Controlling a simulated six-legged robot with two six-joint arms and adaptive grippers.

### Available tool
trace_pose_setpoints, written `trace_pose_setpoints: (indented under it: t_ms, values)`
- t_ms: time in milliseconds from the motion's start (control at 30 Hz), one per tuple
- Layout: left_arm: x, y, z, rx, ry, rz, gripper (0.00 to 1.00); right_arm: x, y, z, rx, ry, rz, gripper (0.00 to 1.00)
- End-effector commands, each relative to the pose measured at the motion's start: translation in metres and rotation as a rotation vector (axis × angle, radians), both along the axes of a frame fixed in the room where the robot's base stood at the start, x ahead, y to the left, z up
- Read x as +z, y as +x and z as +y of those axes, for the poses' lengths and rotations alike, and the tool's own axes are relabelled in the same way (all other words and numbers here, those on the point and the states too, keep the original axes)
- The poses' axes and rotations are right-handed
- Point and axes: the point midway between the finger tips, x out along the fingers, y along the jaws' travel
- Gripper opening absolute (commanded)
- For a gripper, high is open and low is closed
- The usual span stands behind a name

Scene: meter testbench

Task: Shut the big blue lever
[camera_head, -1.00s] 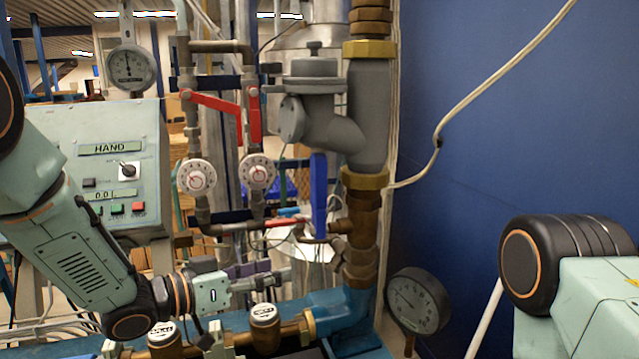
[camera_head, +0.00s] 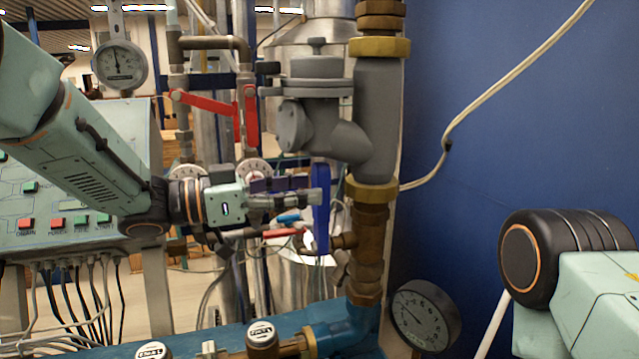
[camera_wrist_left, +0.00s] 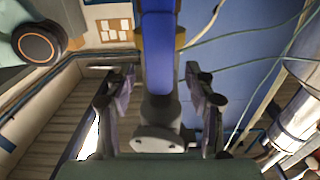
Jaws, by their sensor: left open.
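The big blue lever (camera_head: 321,222) hangs upright beside the brass pipe, below the grey valve body. In the left wrist view the lever (camera_wrist_left: 158,52) runs down the middle of the picture, between the two fingers as seen there. My left gripper (camera_head: 314,197) is open, with its fingertips at the upper part of the lever. In the wrist view the open fingers (camera_wrist_left: 160,88) stand apart on either side. I cannot tell whether they touch the lever. My right gripper is out of view.
The grey valve (camera_head: 320,110) sits above the lever, and the brass pipe (camera_head: 368,235) is close on its right. Red-handled valves (camera_head: 205,103) and a white dial (camera_head: 254,172) are behind the left arm. A gauge (camera_head: 425,315) is at lower right.

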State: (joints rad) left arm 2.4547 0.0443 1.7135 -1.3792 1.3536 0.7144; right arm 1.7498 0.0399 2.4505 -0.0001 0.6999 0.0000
Motion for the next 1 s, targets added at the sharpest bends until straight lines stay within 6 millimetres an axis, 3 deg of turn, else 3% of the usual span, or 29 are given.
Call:
trace_pose_setpoints:
  t_ms: [233, 600, 1000]
  values:
    - [0.0, 0.01, -0.029, -0.002, 0.001, 0.0, 0.55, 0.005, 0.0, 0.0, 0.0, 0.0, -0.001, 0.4]
    - [0.0, 0.015, -0.034, 0.0, -0.001, 0.001, 0.55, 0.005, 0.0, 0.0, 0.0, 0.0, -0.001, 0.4]
    - [0.0, 0.015, -0.034, 0.0, -0.001, 0.001, 0.22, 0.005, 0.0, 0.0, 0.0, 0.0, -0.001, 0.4]
